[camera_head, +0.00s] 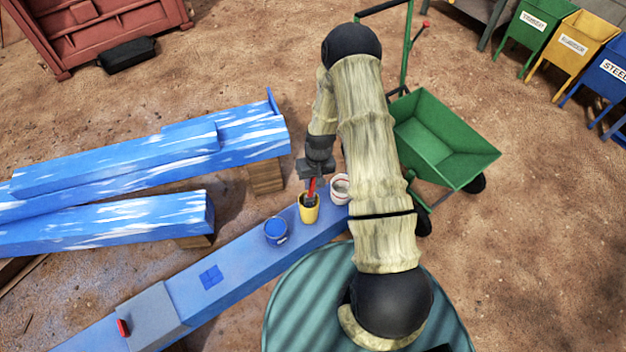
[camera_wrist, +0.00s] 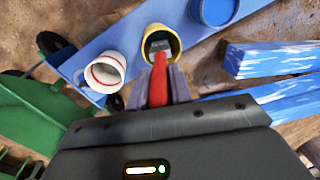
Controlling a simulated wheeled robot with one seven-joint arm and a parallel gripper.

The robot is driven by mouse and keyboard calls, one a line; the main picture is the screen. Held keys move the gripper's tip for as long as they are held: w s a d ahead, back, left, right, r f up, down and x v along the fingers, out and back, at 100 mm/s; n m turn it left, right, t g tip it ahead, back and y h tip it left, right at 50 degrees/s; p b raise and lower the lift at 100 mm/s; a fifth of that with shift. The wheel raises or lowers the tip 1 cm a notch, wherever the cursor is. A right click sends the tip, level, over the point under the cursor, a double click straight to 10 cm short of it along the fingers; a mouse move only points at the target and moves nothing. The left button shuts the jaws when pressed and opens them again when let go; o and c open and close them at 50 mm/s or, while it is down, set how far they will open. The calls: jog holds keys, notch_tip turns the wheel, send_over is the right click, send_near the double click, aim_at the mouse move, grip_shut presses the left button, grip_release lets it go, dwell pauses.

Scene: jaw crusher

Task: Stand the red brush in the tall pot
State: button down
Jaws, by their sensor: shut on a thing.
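The red brush (camera_head: 312,187) is held in my gripper (camera_head: 316,171), handle up and its dark end down. In the wrist view the red handle (camera_wrist: 159,84) sits between the two fingers (camera_wrist: 160,88). The yellow pot (camera_head: 310,214) stands on the blue beam, right below my gripper. The brush's dark end shows within the pot's mouth in the head view.
A white cup with a red band (camera_head: 340,190) stands close to the right of the pot. A blue tin (camera_head: 276,231) stands to the left. The blue beam (camera_head: 240,262) carries them. A green wheelbarrow (camera_head: 445,140) is at the right. Paint-streaked beams (camera_head: 110,222) lie left.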

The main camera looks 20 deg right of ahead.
aim_at(313, 187)
jog(key=shift+f+b, duration=1.1)
jog(key=shift+f, duration=0.75)
jog(key=c, duration=1.2)
grip_release()
jog(key=shift+o, duration=0.2)
notch_tip(313, 187, up, 17)
jog(key=d+b, duration=0.1)
jog(key=d, duration=0.1)
jog(key=shift+w+r, duration=0.2)
jog(key=shift+w, duration=0.15)
